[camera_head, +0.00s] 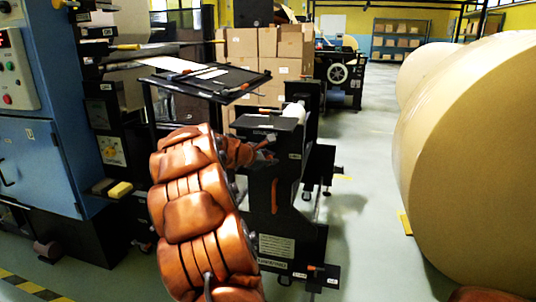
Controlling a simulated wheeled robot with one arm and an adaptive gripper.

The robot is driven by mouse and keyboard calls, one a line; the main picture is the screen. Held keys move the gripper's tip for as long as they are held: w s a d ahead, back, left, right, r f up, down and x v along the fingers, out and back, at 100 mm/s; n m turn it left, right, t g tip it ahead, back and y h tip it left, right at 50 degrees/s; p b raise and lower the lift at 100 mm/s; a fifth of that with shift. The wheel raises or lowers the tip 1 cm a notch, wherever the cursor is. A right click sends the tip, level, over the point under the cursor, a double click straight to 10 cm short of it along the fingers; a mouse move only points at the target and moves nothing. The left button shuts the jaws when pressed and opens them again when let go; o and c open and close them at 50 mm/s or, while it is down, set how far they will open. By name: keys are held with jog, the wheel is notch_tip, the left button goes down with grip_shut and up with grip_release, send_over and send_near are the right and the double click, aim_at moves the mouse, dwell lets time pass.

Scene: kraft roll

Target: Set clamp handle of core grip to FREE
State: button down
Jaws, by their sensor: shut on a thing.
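My copper-coloured arm reaches up and away in the head view. My gripper (266,150), small and dark at its end, is beside the upper part of a black stand (291,190). It is shut on a small lever with a reddish end (270,139), which appears to be the clamp handle of the core grip. The fingers and the arm hide part of it, so its exact angle and any FREE marking cannot be read. A pale roller or core (293,110) shows on top of the stand.
A blue machine cabinet (40,165) with a control panel stands at left. A black tray table (215,80) is behind my arm. Large kraft rolls (490,160) fill the right side. Stacked cartons (265,45) stand at the back. The floor between stand and rolls is clear.

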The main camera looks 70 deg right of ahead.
jog(key=m+t, duration=0.1)
jog(key=f+m+t, duration=0.1)
jog(key=shift+s+f+m+t+y+b, duration=0.1)
jog(key=shift+s+m+t+y+b, duration=0.2)
jog(key=shift+s+y, duration=0.1)
jog(key=shift+s+f+m+t+y+b, duration=0.1)
jog(key=shift+f+m+t+y+b, duration=0.1)
jog(key=shift+f+m+t, duration=0.3)
jog(key=shift+f+m+t+y+b, duration=0.1)
jog(key=shift+f+m+t+b, duration=0.1)
jog(key=shift+m+t, duration=0.45)
jog(key=shift+t, duration=0.25)
jog(key=c, duration=1.1)
grip_release()
jog(key=shift+v, duration=5.95)
